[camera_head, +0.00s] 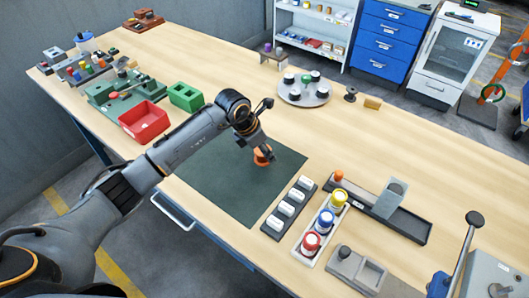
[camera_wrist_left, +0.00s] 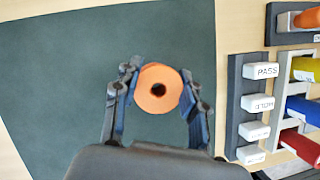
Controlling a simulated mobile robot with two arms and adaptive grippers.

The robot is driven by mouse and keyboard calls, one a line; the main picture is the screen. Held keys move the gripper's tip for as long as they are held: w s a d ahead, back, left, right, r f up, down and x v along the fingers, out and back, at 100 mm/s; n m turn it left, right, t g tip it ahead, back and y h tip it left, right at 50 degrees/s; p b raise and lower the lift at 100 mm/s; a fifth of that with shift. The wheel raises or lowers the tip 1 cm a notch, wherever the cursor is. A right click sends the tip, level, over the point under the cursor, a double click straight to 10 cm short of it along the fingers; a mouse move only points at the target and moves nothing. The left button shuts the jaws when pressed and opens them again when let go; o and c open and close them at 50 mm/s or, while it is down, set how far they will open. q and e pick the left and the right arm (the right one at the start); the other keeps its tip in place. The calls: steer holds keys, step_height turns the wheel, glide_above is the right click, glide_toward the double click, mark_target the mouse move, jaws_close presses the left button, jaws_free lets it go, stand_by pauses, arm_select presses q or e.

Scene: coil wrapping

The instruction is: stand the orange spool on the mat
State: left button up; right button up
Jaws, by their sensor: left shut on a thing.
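The orange spool (camera_head: 262,155) is at the dark green mat (camera_head: 235,195), towards its far side. In the left wrist view the spool (camera_wrist_left: 158,88) shows its round end face and centre hole to the camera. My left gripper (camera_head: 259,148) reaches down over the mat from above. In the left wrist view its two fingers (camera_wrist_left: 158,92) are on either side of the spool, shut on it. I cannot tell whether the spool touches the mat. The mat (camera_wrist_left: 50,80) also shows bare around it in the left wrist view. My right gripper is not in view.
Right of the mat are a rack of white labelled blocks (camera_head: 289,208) and a tray with red, blue and yellow spools (camera_head: 325,221). A red bin (camera_head: 143,120) and a green box (camera_head: 186,96) stand left. A round turntable (camera_head: 304,95) is behind. The mat's front is clear.

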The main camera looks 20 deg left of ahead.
arm_select(q)
steer(key=shift+f+p, duration=0.35)
steer(key=shift+f, duration=0.9)
steer(key=o, duration=1.1)
steer(key=shift+o, duration=0.2)
steer(key=shift+s, duration=0.1)
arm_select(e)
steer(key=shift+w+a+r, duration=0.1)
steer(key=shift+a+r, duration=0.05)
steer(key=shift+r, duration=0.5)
arm_select(q)
steer(key=shift+r, duration=0.15)
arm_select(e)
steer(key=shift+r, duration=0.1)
arm_select(q)
steer(key=b+v, duration=0.3)
steer(key=v, duration=0.9)
steer(key=shift+b, duration=0.4)
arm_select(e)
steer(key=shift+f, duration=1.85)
